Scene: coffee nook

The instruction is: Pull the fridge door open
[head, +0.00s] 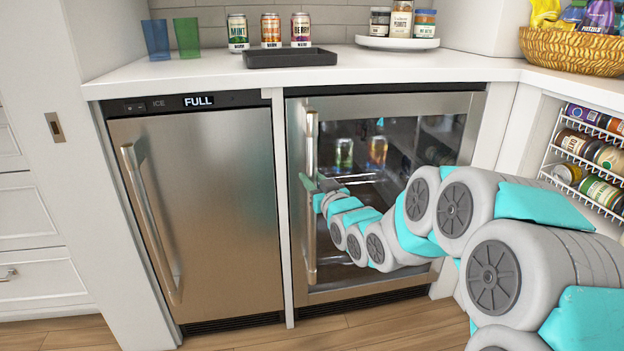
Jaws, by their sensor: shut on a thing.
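The fridge (385,105) is the right undercounter unit, with a steel-framed glass door. Cans show dimly through the glass. The door looks closed, or nearly so; I cannot see a clear gap. Its vertical bar handle (311,245) is on the left side of the door. My gripper (313,186) is at the middle of this handle, shut on it. My arm reaches in from the right and hides the lower right part of the door.
An ice maker (200,210) marked "FULL" stands to the left with its own bar handle. The counter (190,72) above holds cups, cans, a black tray (290,58) and jars. A rack of cans (590,150) is at the right. Wooden floor (370,330) in front is clear.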

